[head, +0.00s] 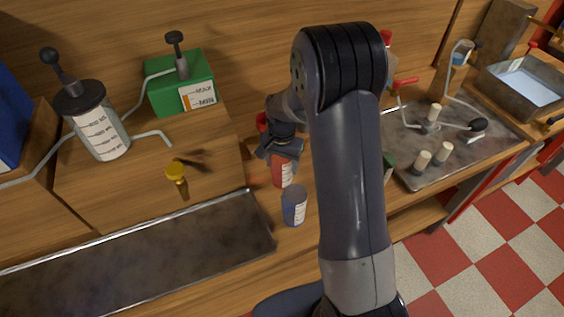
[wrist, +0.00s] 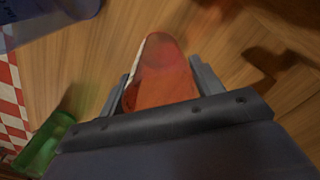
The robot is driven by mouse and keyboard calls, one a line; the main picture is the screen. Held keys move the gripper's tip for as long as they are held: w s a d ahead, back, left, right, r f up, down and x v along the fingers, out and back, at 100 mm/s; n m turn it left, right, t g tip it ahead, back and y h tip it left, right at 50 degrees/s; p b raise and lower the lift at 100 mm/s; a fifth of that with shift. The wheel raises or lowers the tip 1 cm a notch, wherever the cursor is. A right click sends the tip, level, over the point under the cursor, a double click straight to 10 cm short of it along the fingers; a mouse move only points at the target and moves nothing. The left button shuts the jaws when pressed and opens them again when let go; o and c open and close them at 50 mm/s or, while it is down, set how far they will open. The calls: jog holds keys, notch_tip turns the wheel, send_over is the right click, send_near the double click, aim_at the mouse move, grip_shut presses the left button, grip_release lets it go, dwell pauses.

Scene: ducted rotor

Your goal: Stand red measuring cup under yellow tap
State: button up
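The red measuring cup (head: 283,173) is upright with a white label, just below my gripper (head: 281,148) in the head view. In the wrist view the red cup (wrist: 163,78) fills the space between the two fingers of my gripper (wrist: 163,82), with both fingers close against its sides. I cannot tell whether its base touches the counter. The yellow tap (head: 176,172) shows left of the cup, a yellow knob on the wooden block's front. Its outlet is hard to make out.
A blue cup (head: 293,206) stands close in front of the red one. A green cup (head: 387,166) is partly behind my arm; it also shows in the wrist view (wrist: 42,143). A dark metal tray (head: 140,250) lies below the tap. A metal plate with pegs (head: 440,150) is at right.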

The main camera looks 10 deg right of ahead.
jog(key=o, duration=0.3)
jog(key=shift+r, duration=0.1)
